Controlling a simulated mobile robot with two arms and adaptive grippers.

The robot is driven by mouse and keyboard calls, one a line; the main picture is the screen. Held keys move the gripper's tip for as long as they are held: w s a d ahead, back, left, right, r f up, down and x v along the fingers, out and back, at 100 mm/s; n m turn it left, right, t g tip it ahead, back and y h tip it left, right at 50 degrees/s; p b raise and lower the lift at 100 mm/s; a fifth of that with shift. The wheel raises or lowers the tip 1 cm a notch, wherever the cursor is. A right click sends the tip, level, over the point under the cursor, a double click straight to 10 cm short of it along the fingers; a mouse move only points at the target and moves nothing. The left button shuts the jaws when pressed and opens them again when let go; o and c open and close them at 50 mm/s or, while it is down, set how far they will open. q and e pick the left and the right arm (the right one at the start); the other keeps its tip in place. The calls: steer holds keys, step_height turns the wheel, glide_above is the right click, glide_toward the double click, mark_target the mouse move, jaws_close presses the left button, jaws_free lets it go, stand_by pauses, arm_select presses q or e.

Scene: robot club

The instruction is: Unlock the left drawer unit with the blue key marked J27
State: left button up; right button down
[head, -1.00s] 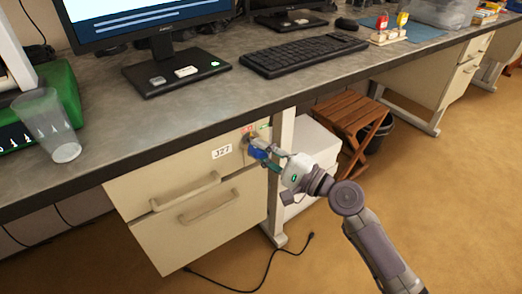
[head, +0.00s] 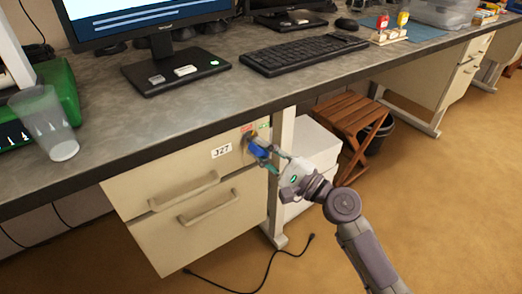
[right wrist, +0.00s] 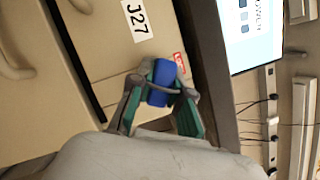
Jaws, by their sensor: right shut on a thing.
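The left drawer unit (head: 215,219) is cream, with two handled drawers and a white J27 label (head: 222,151), which also shows in the right wrist view (right wrist: 135,20). My right gripper (head: 261,151) is shut on the blue key (head: 257,150) at the lock in the unit's upper right corner. In the right wrist view the blue key head (right wrist: 160,83) sits between the teal finger pads. The key's shaft and the keyhole are hidden, so I cannot tell how deep it is. My left gripper is not in view.
The desk edge (head: 160,135) overhangs just above the lock. A desk leg (head: 282,170) and a white cabinet (head: 312,150) stand close right of the unit. A wooden stool (head: 352,116) is further right. A black cable (head: 262,278) lies on the floor.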

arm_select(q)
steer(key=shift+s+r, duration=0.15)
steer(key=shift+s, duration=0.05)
arm_select(e)
steer(key=shift+m, duration=0.3)
steer(key=shift+f+m, duration=0.1)
steer(key=shift+m, duration=0.2)
steer(key=m+t, duration=0.2)
steer(key=m, duration=0.1)
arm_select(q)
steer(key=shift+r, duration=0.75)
arm_select(e)
steer(key=shift+m, duration=0.3)
